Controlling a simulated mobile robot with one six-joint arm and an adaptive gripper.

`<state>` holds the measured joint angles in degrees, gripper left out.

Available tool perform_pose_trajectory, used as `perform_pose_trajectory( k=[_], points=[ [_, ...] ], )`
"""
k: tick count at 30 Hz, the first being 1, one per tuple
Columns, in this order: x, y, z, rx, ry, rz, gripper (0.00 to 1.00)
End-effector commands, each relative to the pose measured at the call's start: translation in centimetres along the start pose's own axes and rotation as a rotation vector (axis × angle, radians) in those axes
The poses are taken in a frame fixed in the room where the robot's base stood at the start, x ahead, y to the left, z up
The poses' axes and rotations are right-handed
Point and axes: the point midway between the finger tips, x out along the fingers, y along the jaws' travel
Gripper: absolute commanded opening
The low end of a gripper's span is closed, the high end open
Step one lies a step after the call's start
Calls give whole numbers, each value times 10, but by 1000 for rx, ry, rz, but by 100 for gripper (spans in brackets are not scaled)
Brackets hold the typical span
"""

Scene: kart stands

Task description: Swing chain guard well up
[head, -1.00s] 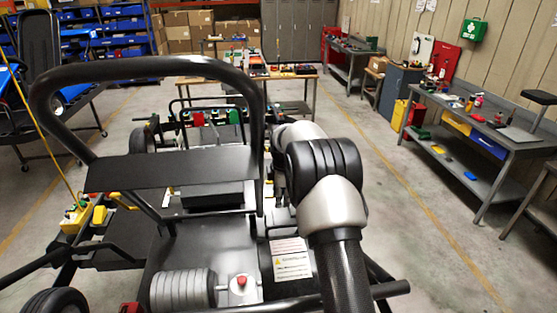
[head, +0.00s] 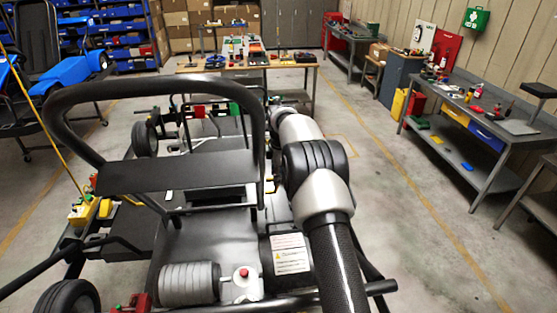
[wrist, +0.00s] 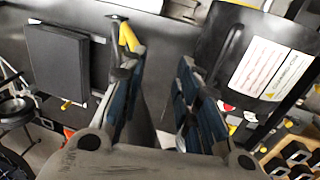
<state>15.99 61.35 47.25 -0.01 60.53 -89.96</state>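The chain guard appears to be the black curved cover with a white warning label (head: 272,252), low beside the kart's rear in the head view. In the wrist view a black cover with the same kind of label (wrist: 215,38) fills the upper right and has a dark handle-like bar on its face. It looks lowered, though its hinge is not clear. My gripper (wrist: 157,65) is open and empty. Its two blue-lined fingers are left of the bar and apart from it in the picture. My arm hides the gripper in the head view.
A black tubular hoop with a crossplate (head: 165,178) rises left of my arm. A grey ribbed cylinder (head: 188,283) and a red-capped part (head: 241,281) sit in front. A workbench (head: 480,140) stands at right, with clear floor between it and the kart.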

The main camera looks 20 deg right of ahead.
Motion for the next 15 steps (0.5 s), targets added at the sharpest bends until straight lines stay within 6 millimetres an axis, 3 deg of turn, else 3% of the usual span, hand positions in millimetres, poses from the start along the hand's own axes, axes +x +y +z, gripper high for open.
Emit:
perform_pose_trajectory(
  k=[15],
  points=[
    [-23, 26, 0, 0, 0, 2, 30]
  ],
)
